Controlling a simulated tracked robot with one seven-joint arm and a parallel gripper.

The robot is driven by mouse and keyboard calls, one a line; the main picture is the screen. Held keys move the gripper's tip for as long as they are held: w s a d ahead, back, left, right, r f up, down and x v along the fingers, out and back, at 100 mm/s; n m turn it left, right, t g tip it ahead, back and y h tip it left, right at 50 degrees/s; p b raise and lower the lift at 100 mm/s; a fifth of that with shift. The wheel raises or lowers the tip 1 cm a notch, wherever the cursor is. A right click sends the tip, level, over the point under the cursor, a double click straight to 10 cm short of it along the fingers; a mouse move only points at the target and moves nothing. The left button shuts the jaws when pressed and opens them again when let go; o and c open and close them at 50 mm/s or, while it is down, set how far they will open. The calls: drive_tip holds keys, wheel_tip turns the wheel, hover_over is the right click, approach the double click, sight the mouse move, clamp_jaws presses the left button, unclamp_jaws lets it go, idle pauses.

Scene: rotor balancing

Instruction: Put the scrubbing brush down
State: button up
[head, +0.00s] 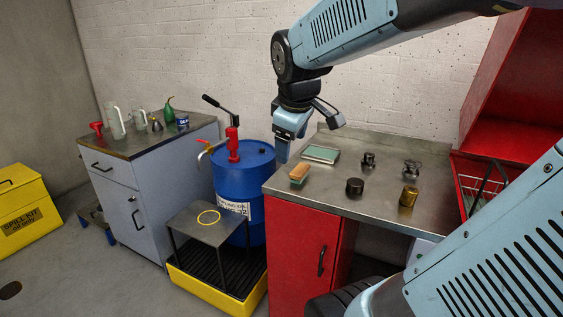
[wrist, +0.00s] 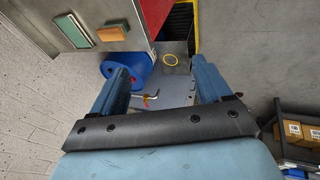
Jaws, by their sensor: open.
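The scrubbing brush (head: 299,172), a small block with an orange-tan top and a greenish underside, rests on the steel top of the red workbench (head: 335,198), near its left edge. In the wrist view the brush (wrist: 118,33) shows at the upper left, outside the space between the fingers. My gripper (head: 283,152) is above and a little to the left of the brush in the head view, apart from it. In the wrist view my gripper (wrist: 160,82) is open, with nothing between its fingers.
A green-topped tray (head: 321,153) lies behind the brush. A dark cylinder (head: 355,187), a brass cylinder (head: 408,196) and metal parts (head: 411,168) stand to the right. A blue drum (head: 257,176) with a red pump (head: 233,144) stands left of the bench.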

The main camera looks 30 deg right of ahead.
drive_tip(key=s+a+m+y, duration=0.1)
drive_tip(key=s+a+m, duration=0.4)
drive_tip(key=s+m, duration=0.2)
drive_tip(key=shift+s+t+y, duration=0.3)
drive_tip(key=shift+s+t, duration=0.1)
drive_tip(key=shift+s, duration=0.7)
drive_tip(key=shift+d+f, duration=0.1)
drive_tip(key=shift+c, duration=0.3)
